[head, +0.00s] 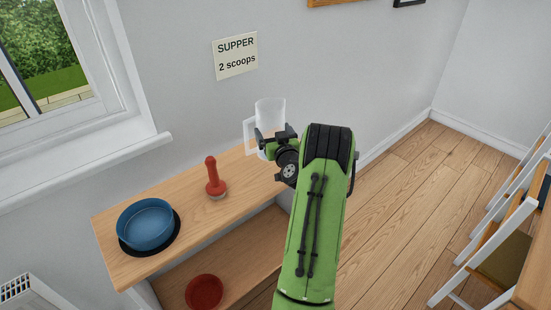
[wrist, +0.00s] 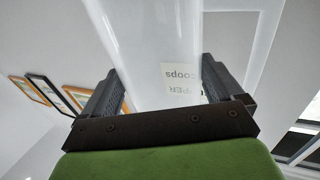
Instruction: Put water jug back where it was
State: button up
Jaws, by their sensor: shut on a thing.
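The water jug (head: 270,112) is clear and whitish with a handle on its left side in the head view. My gripper (head: 272,137) is shut on the jug's body near the far right end of the wooden shelf top (head: 118,262). In the wrist view the jug (wrist: 150,50) fills the space between the two dark fingers of my gripper (wrist: 165,95). The jug looks roughly upright. Its base is partly hidden by my gripper and arm, so I cannot tell whether it touches the shelf.
A blue bowl (head: 146,222) sits on a black round mat (head: 127,245) at the shelf's near left. A red-handled tool (head: 213,180) stands mid-shelf. A red bowl (head: 204,291) is on the lower shelf. A "SUPPER 2 scoops" sign (head: 235,56) hangs on the wall. Chairs (head: 500,235) stand at right.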

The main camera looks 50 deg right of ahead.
notch_tip(320, 180, down, 5)
jog(key=shift+f+b, duration=0.2)
jog(key=shift+b, duration=0.35)
jog(key=shift+a+f, duration=0.1)
